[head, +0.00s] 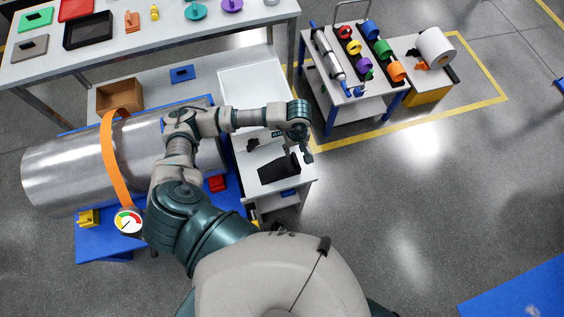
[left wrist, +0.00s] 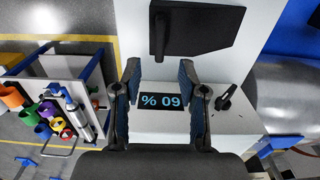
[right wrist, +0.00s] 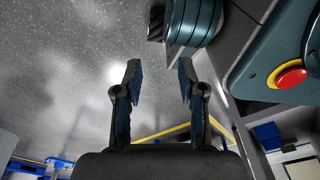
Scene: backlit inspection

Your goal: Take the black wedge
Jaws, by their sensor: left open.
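A flat, dark black piece with slanted edges, which I take for the black wedge (head: 279,171), lies on the white cabinet top (head: 306,180). In the left wrist view the black wedge (left wrist: 207,27) is at the top, with a raised dark bar at its left end. My left gripper (head: 308,156) is open and empty above the cabinet's right side. In the left wrist view its fingertips (left wrist: 160,67) are apart, and the wedge lies beyond them. My right gripper (right wrist: 158,66) is open and empty over grey floor, away from the wedge.
A display (left wrist: 165,101) reading 60 % and a small black lever-like part (left wrist: 226,97) are on the cabinet. A large metal cylinder (head: 70,170) with an orange strap lies at left. A cart (head: 318,70) with coloured rings stands behind.

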